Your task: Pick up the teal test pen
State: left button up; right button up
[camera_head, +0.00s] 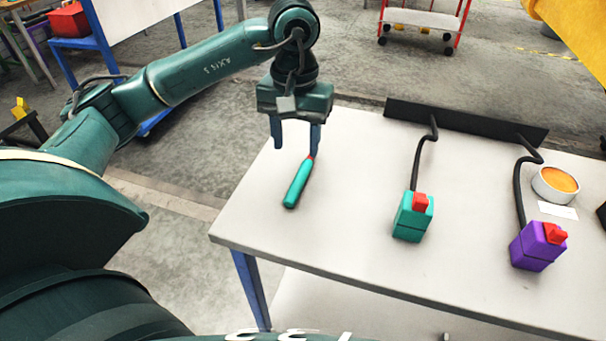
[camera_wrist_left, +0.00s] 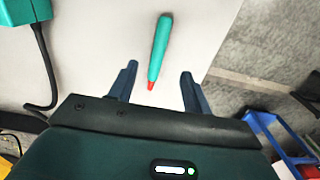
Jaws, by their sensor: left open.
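The teal test pen (camera_head: 298,184) lies on the white table (camera_head: 330,225), near its left edge, with its red tip pointing toward the back. My left gripper (camera_head: 295,150) is open and empty above the table, just behind the pen, with one finger close to the red tip in the head view. In the left wrist view the pen (camera_wrist_left: 159,50) lies ahead of the open left gripper (camera_wrist_left: 157,75). Its red tip shows between the two fingers, and neither finger appears to touch it. My right gripper is not in view.
A teal box with a red top (camera_head: 413,217) and a purple one (camera_head: 538,246) stand to the right, cabled to a black strip (camera_head: 465,122) at the back. A round orange-filled dish (camera_head: 555,184) is at the far right. The table between pen and teal box is clear.

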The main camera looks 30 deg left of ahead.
aim_at(298, 180)
pick_arm(q)
jog(key=f+p, duration=0.1)
jog(key=f, duration=0.8)
jog(key=shift+w+f, duration=0.15)
jog(key=shift+w, duration=0.05)
jog(key=shift+c, duration=0.2)
jog(key=c, duration=0.9)
